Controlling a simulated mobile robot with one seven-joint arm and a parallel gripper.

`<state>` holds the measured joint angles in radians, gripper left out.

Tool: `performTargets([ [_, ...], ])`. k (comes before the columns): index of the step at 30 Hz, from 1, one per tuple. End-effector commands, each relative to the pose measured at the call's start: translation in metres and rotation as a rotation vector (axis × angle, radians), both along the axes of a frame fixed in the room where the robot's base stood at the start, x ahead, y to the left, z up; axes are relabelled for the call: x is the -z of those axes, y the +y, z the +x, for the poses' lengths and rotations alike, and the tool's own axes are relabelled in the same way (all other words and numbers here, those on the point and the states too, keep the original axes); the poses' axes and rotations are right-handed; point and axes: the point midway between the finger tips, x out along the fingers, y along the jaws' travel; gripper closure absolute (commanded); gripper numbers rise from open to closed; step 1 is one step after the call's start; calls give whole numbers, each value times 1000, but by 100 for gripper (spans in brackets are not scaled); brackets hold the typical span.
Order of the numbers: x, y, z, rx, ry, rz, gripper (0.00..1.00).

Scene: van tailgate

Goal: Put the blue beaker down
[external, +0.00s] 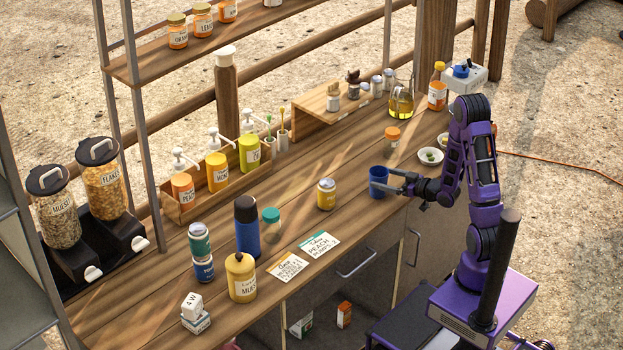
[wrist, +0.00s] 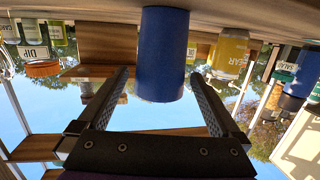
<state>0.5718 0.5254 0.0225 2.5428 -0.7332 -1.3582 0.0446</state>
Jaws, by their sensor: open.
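The blue beaker (external: 377,190) stands upright on the wooden counter (external: 345,226) near its front edge. In the wrist view, which looks upside down, the beaker (wrist: 163,50) is in the middle with its base at the counter surface. My gripper (external: 385,180) reaches in level from the right at the beaker. Its jaws are open, with one finger on each side of the beaker. In the wrist view, the fingertips of my gripper (wrist: 160,73) flank the beaker, with a narrow gap visible on the left; whether the right finger touches is hard to tell.
A yellow jar (external: 326,195) stands left of the beaker, and an orange jar with a pale lid (external: 391,140) is behind it. Small white bowls (external: 430,156) are to the right. Two cards (external: 319,245) lie left near the front edge. Bare counter surrounds the beaker.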

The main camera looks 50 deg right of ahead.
Motion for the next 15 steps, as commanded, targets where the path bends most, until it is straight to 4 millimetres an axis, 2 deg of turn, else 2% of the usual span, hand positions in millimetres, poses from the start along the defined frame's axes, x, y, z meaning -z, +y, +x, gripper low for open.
performTargets([
  [1, -8, 0, -2, -1, 6, 4, 0],
  [15, -7, -3, -19, 0, 1, 2, 0],
])
